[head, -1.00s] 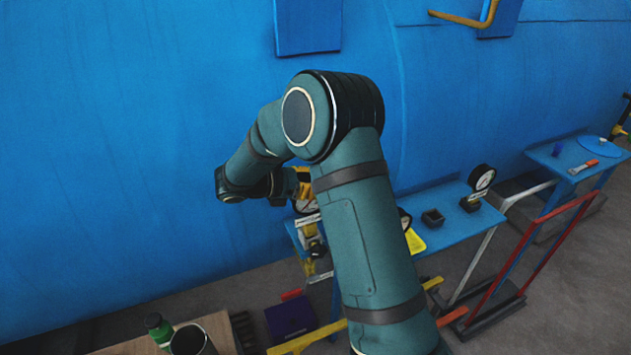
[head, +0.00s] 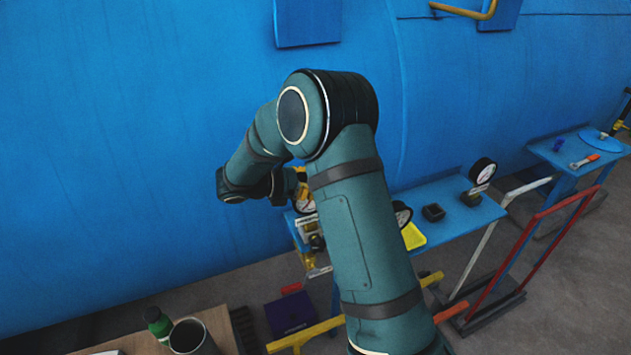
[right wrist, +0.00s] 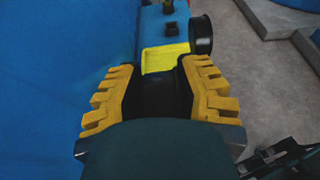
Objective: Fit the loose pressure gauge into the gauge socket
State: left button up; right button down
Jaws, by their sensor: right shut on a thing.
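My right gripper (head: 301,186) is beside the blue vessel, at the left end of the blue bench. In the right wrist view its yellow fingers (right wrist: 160,98) are closed on a dark body, seemingly the pressure gauge (head: 305,206), whose white dial shows just below the fingers in the head view. My forearm and wrist hide part of it. A small black open-topped block (head: 433,212), likely the gauge socket, stands on the bench; it also seems to show in the right wrist view (right wrist: 171,29). My left gripper is out of view.
A yellow tray (head: 414,236) and a second gauge (head: 402,213), partly behind my arm, are on the bench (head: 455,211). Another gauge (head: 482,171) stands upright in a block. Red and white rails (head: 540,250) stand in front. A wooden table (head: 230,325) holds a green bottle (head: 158,322).

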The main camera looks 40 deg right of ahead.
jog(key=shift+f, duration=0.35)
jog(key=c, duration=0.6)
grip_release()
jog(key=shift+a, duration=0.1)
jog(key=v, duration=1.1)
jog(key=shift+a, duration=0.4)
